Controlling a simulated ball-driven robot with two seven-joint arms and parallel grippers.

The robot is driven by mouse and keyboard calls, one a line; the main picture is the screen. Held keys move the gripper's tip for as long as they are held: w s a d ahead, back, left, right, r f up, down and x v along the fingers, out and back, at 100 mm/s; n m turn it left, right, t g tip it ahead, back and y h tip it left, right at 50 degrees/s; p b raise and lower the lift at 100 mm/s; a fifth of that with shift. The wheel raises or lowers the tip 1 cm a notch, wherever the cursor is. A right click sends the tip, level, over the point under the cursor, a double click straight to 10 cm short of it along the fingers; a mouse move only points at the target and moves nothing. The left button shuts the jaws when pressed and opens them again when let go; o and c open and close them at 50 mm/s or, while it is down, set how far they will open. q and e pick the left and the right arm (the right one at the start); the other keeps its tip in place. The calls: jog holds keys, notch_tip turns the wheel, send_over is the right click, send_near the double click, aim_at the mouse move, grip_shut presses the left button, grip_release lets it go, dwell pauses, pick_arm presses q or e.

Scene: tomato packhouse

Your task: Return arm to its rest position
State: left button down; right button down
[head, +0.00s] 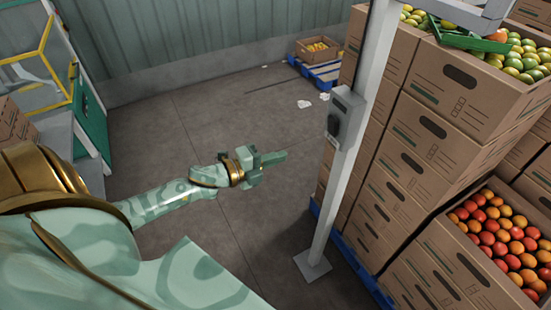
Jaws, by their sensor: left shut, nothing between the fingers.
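My left arm comes in from the left, pale green with darker patches and brass-coloured joints. Its gripper (272,157) is stretched out over the bare concrete floor, left of a grey metal post (352,150). The fingers are together and point right, with nothing between them. The gripper looks apart from the post in the picture. My right gripper is not in view.
Stacked cardboard boxes (408,165) stand right of the post on a blue pallet (362,262). An open box holds red-orange fruit (500,235); green fruit lies on top. A yellow-railed frame (45,60) stands at left. The middle floor (225,95) is clear.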

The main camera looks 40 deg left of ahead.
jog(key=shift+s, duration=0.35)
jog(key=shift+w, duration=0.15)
